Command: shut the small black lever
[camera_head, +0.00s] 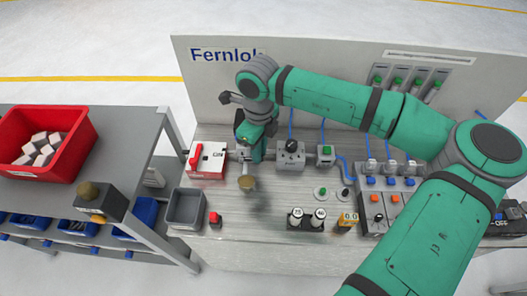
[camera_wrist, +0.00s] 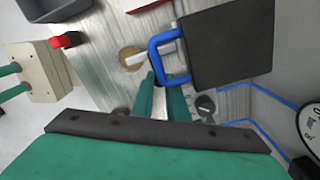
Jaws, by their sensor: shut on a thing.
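My gripper (camera_head: 246,153) reaches down to the bench beside the white box with a red lever (camera_head: 195,156). In the wrist view its two green fingers (camera_wrist: 161,84) are close together at the lower end of a blue loop handle (camera_wrist: 155,44). A dark flat block (camera_wrist: 232,45) adjoins that handle. The fingers are shut at the handle; the exact contact is partly hidden. I cannot tell whether this dark piece is the small black lever. My gripper hides this spot in the head view. A brass disc (camera_head: 247,183) lies close by; it also shows in the wrist view (camera_wrist: 130,59).
A grey bin (camera_head: 187,207) and a red button (camera_head: 215,218) stand at the bench's left front. A grey box with a black knob (camera_head: 290,155) stands right of my gripper. Two round gauges (camera_head: 306,217) sit at the front. A back panel (camera_head: 210,78) rises behind.

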